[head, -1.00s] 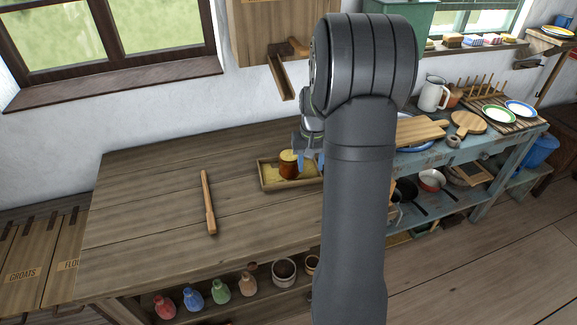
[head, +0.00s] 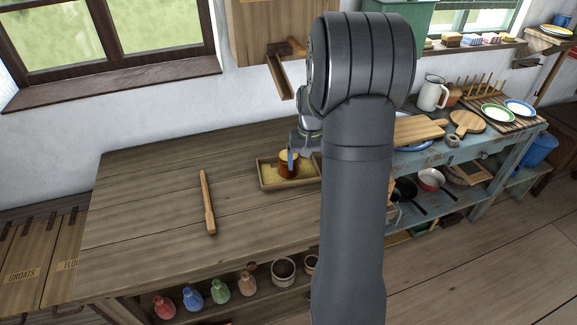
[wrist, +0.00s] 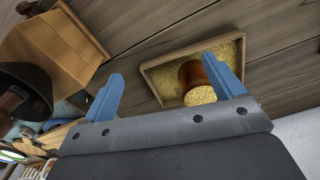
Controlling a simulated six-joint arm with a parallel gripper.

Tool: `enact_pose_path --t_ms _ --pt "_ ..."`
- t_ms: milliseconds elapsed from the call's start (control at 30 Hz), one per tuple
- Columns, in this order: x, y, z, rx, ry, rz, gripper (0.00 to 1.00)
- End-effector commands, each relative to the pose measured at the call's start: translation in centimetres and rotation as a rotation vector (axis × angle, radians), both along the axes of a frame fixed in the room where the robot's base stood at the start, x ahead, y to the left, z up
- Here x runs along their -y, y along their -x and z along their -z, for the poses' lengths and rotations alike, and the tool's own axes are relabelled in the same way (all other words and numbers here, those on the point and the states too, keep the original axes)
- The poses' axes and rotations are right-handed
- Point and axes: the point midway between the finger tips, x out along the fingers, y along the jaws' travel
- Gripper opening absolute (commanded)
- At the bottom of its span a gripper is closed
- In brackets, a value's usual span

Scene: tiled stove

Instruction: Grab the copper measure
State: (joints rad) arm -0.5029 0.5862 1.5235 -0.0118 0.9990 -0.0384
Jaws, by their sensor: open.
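The copper measure (head: 284,168) is a small copper-brown cup filled to the top with yellow grain. It stands in a shallow wooden tray (head: 264,186) on the wooden table. In the wrist view, the measure (wrist: 188,74) shows right of centre inside the tray (wrist: 157,87). My gripper (wrist: 163,68) is open, with two blue fingers spread and nothing between them. Its right finger overlaps the measure in the wrist view; I cannot tell if they touch. In the head view one blue finger shows in front of the measure, and my arm hides much of the gripper.
A wooden stick (head: 208,202) lies on the table left of the tray. A wooden box (wrist: 58,49) stands at upper left in the wrist view. The table's left part (head: 135,215) is clear. Several coloured jars (head: 193,298) stand on the shelf below.

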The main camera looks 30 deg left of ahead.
Motion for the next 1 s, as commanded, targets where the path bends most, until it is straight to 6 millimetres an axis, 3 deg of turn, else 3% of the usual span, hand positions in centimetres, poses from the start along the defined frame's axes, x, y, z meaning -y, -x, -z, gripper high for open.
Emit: enact_pose_path --t_ms 300,467,567,1000 --pt "-6.1 -0.8 -4.6 0.264 -0.101 0.201 0.87" --pt "-7.7 -0.9 -5.7 0.321 -0.151 0.256 0.87" --pt "-7.9 -1.3 -4.8 0.326 -0.155 0.265 0.87" --pt "-8.8 -4.4 3.2 0.324 -0.154 0.263 0.87"
